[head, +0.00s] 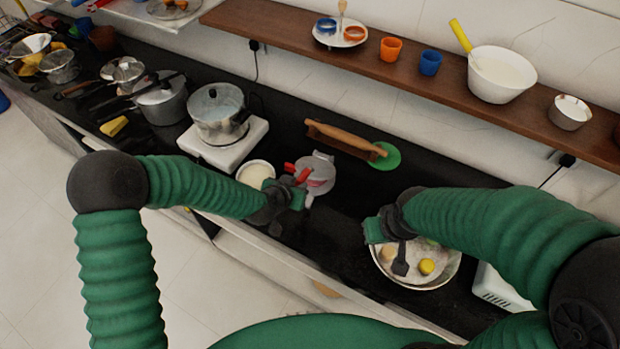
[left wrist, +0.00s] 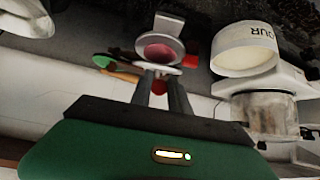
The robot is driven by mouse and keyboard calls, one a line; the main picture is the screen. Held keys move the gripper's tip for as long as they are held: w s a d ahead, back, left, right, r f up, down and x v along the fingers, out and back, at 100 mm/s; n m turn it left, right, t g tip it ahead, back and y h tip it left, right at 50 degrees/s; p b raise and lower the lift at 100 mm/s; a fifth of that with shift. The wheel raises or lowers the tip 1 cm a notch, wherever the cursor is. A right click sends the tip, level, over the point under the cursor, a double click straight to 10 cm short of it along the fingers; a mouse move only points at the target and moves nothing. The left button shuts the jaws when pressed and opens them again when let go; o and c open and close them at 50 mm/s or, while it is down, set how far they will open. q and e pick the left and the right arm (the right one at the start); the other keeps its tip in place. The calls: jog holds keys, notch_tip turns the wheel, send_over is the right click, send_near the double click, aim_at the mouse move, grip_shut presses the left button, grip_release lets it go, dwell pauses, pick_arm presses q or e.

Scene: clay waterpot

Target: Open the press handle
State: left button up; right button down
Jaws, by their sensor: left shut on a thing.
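The press (head: 321,183) is a grey metal tool with red handle parts (head: 302,175) and a pinkish face, on the black counter in the head view. In the left wrist view the press (left wrist: 166,27) lies just beyond my fingers, its round pink face in view. My left gripper (head: 294,197) is at the near left side of the press. In the left wrist view my left gripper (left wrist: 162,95) is shut on the press handle, a red end of it showing between the fingers. My right gripper (head: 377,229) hangs over a bowl, its jaws unclear.
A white flour container (head: 256,173) stands close left of my left gripper. Behind it, a pot (head: 219,114) sits on a white stove (head: 217,151). A rolling pin (head: 342,140) and green disc (head: 385,156) lie behind the press. A metal bowl (head: 440,274) with food is under my right gripper.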

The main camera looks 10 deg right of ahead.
aim_at(304, 172)
pick_arm(q)
jog(key=shift+w+d+r+p, duration=0.25)
jog(key=shift+w+r+p, duration=0.3)
jog(key=shift+r, duration=0.35)
jog(key=shift+w+d+r+p, duration=0.1)
jog(key=shift+w+r+p, duration=0.1)
jog(key=shift+r+p, duration=0.3)
jog(key=shift+w+d+r+p, duration=0.25)
jog(key=shift+w+r+p, duration=0.15)
jog(key=shift+r, duration=0.15)
jog(key=shift+w+d+r+p, duration=0.2)
jog(key=shift+w+r+p, duration=0.2)
jog(key=shift+r, duration=0.1)
jog(key=shift+w+d, duration=0.1)
jog(key=shift+w, duration=0.05)
